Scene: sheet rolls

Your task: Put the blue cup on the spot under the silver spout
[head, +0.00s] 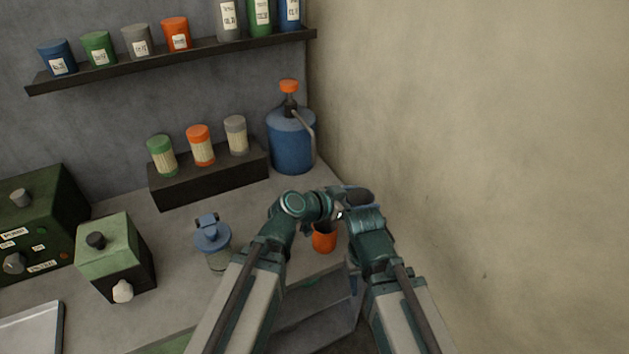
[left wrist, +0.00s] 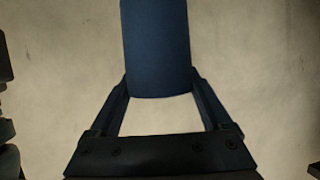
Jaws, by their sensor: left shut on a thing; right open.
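The blue cup (left wrist: 156,50) is between the fingers of my left gripper (left wrist: 158,88) in the left wrist view, with the pale wall behind it. In the head view my left gripper (head: 338,200) is at the right, above the counter, and a dark oval at its end looks like the cup (head: 358,194). My right gripper (head: 343,214) is open, just below the left one and mostly hidden by the arms. The silver spout (head: 304,124) curves down from the blue dispenser (head: 291,145) with its orange top. I cannot make out a marked spot under it.
An orange cup (head: 323,240) stands on the counter just below my grippers. A blue-lidded jar (head: 212,240) and a green box (head: 117,250) are to the left. Jars stand on a dark riser (head: 208,182) beside the dispenser. The wall (head: 470,150) closes off the right.

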